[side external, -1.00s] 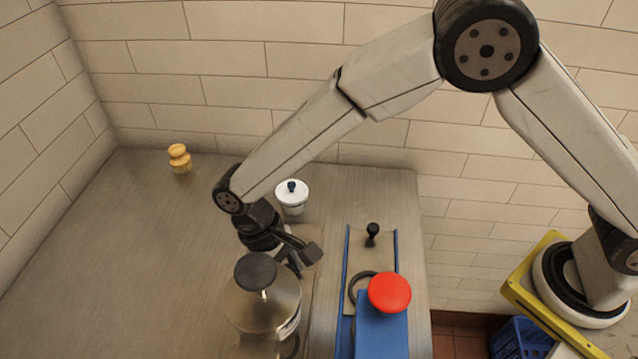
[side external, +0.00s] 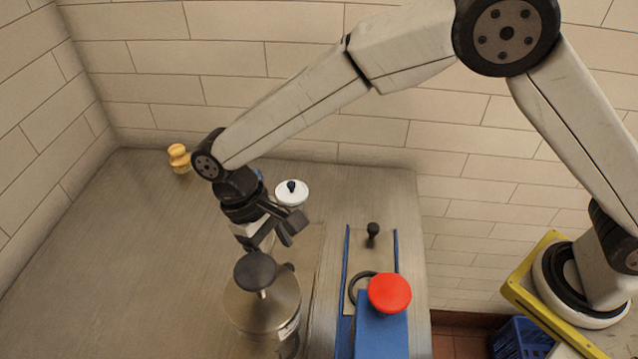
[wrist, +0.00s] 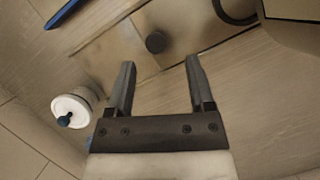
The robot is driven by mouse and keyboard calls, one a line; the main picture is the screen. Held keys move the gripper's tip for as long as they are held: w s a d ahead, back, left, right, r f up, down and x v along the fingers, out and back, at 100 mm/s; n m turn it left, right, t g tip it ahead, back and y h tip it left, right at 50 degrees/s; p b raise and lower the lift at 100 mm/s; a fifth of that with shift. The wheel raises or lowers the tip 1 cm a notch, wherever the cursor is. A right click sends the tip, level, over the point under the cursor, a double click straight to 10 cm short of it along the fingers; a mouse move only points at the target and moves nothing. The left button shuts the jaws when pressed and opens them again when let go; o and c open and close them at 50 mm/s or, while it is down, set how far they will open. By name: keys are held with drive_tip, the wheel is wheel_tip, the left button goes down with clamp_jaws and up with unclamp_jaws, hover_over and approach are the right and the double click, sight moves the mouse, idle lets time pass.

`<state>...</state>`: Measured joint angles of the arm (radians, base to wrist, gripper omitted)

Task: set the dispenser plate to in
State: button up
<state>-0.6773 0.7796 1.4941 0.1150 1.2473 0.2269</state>
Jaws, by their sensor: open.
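A metal dispenser (side external: 262,305) with a large black top knob (side external: 255,271) stands at the lower middle of the side view. A flat plate (wrist: 185,28) with a small black knob (wrist: 155,42) shows in the wrist view; I take it to be the dispenser plate. In the side view the small knob (side external: 288,267) appears beside the dispenser, partly hidden. My gripper (side external: 284,234) is above and behind the dispenser. In the wrist view, my gripper (wrist: 160,62) has its fingers apart and empty, with the small knob just beyond the fingertips. Contact is not visible.
A white lidded jar (side external: 292,193) stands close behind my gripper. To the right is a blue-railed station with a black knob (side external: 372,232) and a red disc (side external: 389,292). A wooden brush (side external: 179,157) is at the back left. The left counter (side external: 120,260) is clear.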

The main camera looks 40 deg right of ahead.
drive_tip(key=shift+v, duration=1.05)
drive_tip(key=shift+d, duration=0.1)
drive_tip(key=w+d+r+m+t+y, duration=0.1)
drive_tip(key=d+r+m+t+y, duration=0.15)
drive_tip(key=d, duration=1.45)
drive_tip(key=s+d+m+t, duration=0.1)
drive_tip(key=s+d+t, duration=0.1)
drive_tip(key=s+d, duration=0.2)
drive_tip(key=s+d+f+m+t, duration=0.1)
drive_tip(key=s+d, duration=0.3)
drive_tip(key=d, duration=0.5)
drive_tip(key=shift+f+t+h, duration=0.2)
drive_tip(key=shift+t+h, duration=0.25)
drive_tip(key=shift+t, duration=0.1)
